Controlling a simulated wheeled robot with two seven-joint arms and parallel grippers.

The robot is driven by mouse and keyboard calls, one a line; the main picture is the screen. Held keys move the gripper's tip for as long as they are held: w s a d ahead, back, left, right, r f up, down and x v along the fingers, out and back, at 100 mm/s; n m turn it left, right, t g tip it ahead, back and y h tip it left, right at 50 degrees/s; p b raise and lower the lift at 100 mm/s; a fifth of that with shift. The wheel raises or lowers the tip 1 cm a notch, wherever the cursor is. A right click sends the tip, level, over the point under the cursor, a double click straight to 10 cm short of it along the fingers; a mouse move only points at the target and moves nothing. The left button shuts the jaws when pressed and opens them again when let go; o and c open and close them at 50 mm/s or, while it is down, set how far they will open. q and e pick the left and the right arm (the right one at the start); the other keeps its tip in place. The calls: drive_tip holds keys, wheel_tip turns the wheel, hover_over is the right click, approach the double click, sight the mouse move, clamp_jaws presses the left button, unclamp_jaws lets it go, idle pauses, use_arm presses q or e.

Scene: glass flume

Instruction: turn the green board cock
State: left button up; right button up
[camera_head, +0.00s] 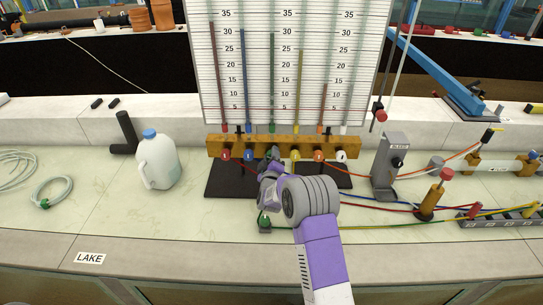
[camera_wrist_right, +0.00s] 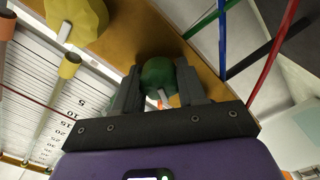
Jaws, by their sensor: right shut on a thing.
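The green board cock (camera_wrist_right: 157,75) is a round green knob on the wooden manifold below the gauge board. In the right wrist view my right gripper (camera_wrist_right: 161,86) has its two dark fingers on either side of the knob, shut on it. In the head view my right gripper (camera_head: 272,158) reaches up to the manifold (camera_head: 338,142) and hides most of the green cock. The yellow cock (camera_head: 295,154) is just to its right and the blue cock (camera_head: 249,155) to its left. My left gripper is not in view.
The gauge board (camera_head: 262,70) with coloured columns stands behind the manifold. A white jug (camera_head: 158,162) stands to the left. A grey bleed block (camera_head: 384,165) stands to the right, with coloured hoses crossing the bench. The bench front left is mostly clear.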

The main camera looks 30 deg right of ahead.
drive_tip(key=n+p, duration=0.1)
drive_tip(key=n, duration=0.3)
drive_tip(key=shift+n, duration=0.3)
idle(0.3)
drive_tip(key=o, duration=1)
drive_tip(key=shift+o, duration=0.2)
drive_tip(key=shift+s+a, duration=0.1)
drive_tip(key=v, duration=0.7)
drive_tip(key=shift+s+p, duration=0.2)
drive_tip(key=shift+p, duration=0.2)
